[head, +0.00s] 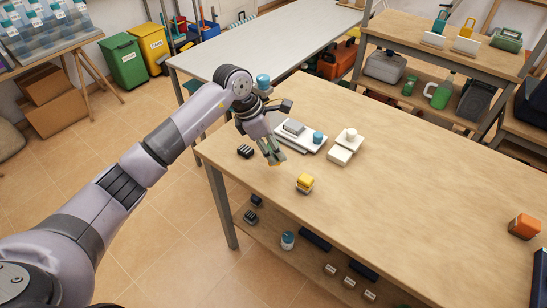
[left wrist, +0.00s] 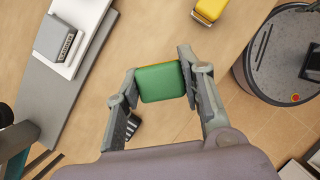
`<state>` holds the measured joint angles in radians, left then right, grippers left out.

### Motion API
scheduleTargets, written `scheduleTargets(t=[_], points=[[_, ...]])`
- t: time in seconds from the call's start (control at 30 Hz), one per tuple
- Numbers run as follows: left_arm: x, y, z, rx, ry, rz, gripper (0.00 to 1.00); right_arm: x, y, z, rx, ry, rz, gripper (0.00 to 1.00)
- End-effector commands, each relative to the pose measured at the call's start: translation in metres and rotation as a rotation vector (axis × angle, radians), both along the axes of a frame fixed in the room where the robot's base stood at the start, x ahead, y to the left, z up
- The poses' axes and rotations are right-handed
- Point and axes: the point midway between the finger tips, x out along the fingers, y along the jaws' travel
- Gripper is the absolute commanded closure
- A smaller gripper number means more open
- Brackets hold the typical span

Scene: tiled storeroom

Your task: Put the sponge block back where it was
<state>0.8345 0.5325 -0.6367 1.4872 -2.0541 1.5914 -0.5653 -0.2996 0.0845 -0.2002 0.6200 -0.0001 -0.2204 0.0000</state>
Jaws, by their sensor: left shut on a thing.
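My left gripper (head: 272,152) hangs above the near-left part of the wooden table (head: 400,190). In the left wrist view the gripper (left wrist: 160,82) is shut on a green block (left wrist: 162,83), which I take to be the sponge block; its two fingers press on opposite sides. In the head view the block is mostly hidden by the fingers. A yellow block with a dark base (head: 304,182) stands on the table to the right of the gripper; it also shows at the top of the left wrist view (left wrist: 210,8). My right gripper is out of view.
A white tray (head: 312,147) with a grey block (head: 293,127) and a blue-topped item lies behind the gripper, with white boxes (head: 339,155) beside it. A small black item (head: 245,151) lies left of the gripper. An orange block (head: 523,226) stands far right. The table's middle is clear.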

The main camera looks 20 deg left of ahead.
Motion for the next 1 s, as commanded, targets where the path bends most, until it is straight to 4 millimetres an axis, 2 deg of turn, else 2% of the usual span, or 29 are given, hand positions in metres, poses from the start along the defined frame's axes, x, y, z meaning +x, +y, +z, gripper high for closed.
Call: scheduleTargets(t=[0.33,0.7,0.73,1.0], points=[[-0.001,0.0,-0.041,-0.001,0.001,0.001,0.9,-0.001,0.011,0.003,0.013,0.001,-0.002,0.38],[0.0,0.0,-0.047,0.001,-0.001,-0.001,0.9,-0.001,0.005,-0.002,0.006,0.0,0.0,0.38],[0.0,0.0,-0.047,0.0,-0.001,0.0,0.63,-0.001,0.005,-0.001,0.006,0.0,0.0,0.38],[0.0,0.0,-0.046,0.0,-0.001,0.0,0.45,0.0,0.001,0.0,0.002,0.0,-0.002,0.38]])
